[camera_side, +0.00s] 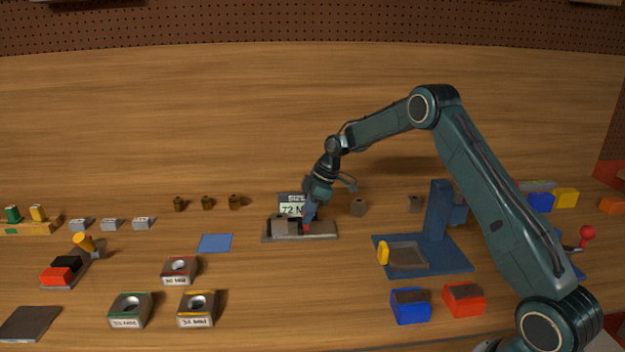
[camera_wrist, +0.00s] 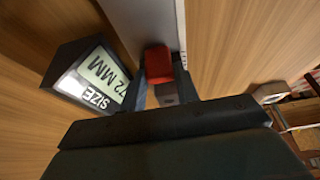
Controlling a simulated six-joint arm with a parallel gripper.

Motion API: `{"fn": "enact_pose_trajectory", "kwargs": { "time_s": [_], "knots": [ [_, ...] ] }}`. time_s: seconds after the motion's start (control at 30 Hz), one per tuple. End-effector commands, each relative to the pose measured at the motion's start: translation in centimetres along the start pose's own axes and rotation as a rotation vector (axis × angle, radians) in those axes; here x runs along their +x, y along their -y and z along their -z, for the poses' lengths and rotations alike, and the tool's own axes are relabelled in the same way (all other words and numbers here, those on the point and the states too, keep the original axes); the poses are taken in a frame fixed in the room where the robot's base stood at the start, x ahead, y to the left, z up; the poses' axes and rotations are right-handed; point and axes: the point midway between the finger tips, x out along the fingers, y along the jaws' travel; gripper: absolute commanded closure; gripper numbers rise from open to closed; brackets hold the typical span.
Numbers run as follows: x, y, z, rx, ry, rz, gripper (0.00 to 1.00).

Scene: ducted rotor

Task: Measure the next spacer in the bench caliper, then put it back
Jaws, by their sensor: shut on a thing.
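The bench caliper (camera_side: 325,237) is a low grey bar in the middle of the bench, with a grey block (camera_side: 280,225) at its left part. Its dark display (camera_side: 292,208) stands behind; the display in the wrist view (camera_wrist: 100,75) reads SIZE 72 MM. My gripper (camera_side: 308,223) is down at the caliper, shut on its red slider (camera_wrist: 157,63), which shows between the fingers. I cannot tell whether a spacer lies between the jaws.
Labelled square holders (camera_side: 180,270) with round openings stand front left. A blue mat (camera_side: 215,243) lies left of the caliper. A blue stand (camera_side: 438,215) rises at right, with blue (camera_side: 410,307) and red (camera_side: 464,300) boxes in front. Bare bench lies between caliper and front edge.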

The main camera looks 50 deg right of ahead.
Motion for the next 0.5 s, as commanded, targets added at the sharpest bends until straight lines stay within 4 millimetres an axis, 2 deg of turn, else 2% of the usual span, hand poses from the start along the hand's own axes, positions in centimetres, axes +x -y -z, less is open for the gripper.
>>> {"fn": "enact_pose_trajectory", "kwargs": {
  "time_s": [0.03, 0.13, 0.5],
  "knots": [
    [-0.02, -0.03, 0.08, 0.001, -0.002, -0.002, 0.67],
    [-0.01, -0.03, 0.08, 0.001, -0.002, -0.001, 0.48],
    [-0.13, -0.02, 0.07, 0.000, -0.001, -0.001, 0.47]
  ]
}}
